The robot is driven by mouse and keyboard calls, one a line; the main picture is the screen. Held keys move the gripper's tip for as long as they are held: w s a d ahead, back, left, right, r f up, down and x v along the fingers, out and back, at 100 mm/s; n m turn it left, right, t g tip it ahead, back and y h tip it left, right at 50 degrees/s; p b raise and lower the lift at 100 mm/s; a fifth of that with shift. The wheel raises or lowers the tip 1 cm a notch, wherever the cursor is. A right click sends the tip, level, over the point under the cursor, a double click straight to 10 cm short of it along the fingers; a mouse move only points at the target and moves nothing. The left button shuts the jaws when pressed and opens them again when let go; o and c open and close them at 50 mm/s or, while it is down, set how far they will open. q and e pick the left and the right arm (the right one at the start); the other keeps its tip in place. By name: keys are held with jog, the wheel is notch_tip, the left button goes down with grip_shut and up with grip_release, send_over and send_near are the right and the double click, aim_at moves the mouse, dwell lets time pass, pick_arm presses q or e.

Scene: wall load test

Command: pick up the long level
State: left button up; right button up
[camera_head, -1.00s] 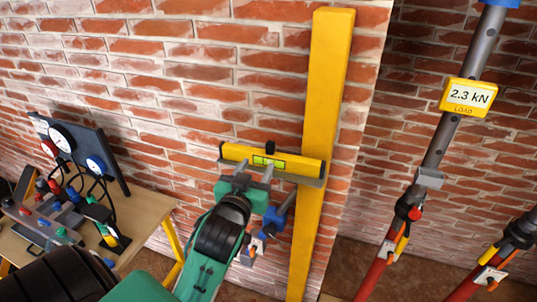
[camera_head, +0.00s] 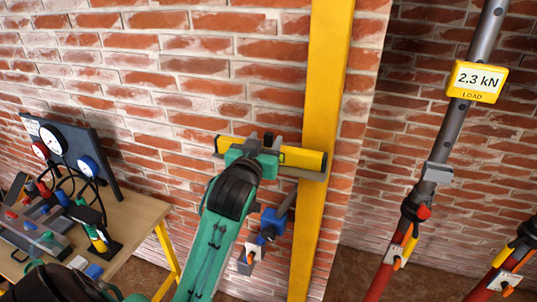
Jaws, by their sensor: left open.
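The long level (camera_head: 303,158) is a yellow bar with dark ends. It rests on a grey ledge (camera_head: 304,174) in front of the yellow post (camera_head: 322,90). My left gripper (camera_head: 262,145) is at the middle of the level, with its two grey fingers over the bar, and it is open. I cannot tell whether the fingers touch the level. My right gripper is not in view.
A wooden table (camera_head: 130,225) with a gauge panel (camera_head: 75,150) and hoses stands at the left. A grey prop with a yellow load display (camera_head: 477,81) reading 2.3 kN stands at the right. Brick wall lies behind.

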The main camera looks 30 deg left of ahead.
aim_at(267, 139)
pick_arm(q)
jog(key=shift+w+a, duration=0.15)
jog(key=shift+w, duration=0.25)
jog(key=p+x, duration=0.1)
jog(key=x, duration=0.1)
jog(key=p+x, duration=0.1)
jog(key=x, duration=0.1)
jog(key=shift+w+a+f+p, duration=0.1)
jog(key=shift+a+f+p, duration=0.05)
jog(key=shift+f+p, duration=0.15)
jog(key=shift+w, duration=0.35)
grip_shut()
